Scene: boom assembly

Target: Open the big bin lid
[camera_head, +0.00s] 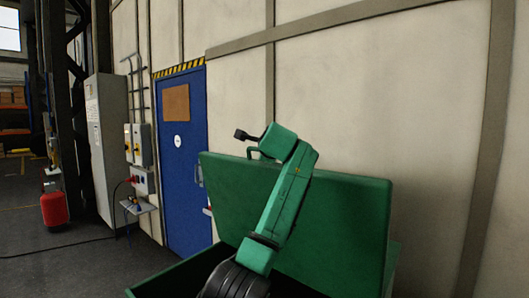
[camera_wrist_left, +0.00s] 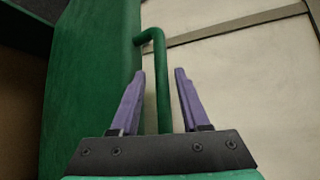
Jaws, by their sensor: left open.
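The big green bin (camera_head: 178,279) stands at the bottom of the head view, with its lid (camera_head: 340,222) raised upright in front of the wall. The lid also shows in the left wrist view (camera_wrist_left: 90,100) along the left. A green bar handle (camera_wrist_left: 163,112) bends out from the lid. My left gripper (camera_wrist_left: 159,71) is open, its two purple fingers on either side of the handle with gaps showing. In the head view my left arm reaches over the lid's top edge; its fingertips are hidden there. My right gripper is out of view.
A pale panelled wall (camera_head: 440,130) stands close behind the lid. To the left are a blue door (camera_head: 182,205), a grey cabinet (camera_head: 109,150) and a red extinguisher (camera_head: 54,208). Open floor (camera_head: 60,270) lies left of the bin, with a cable on it.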

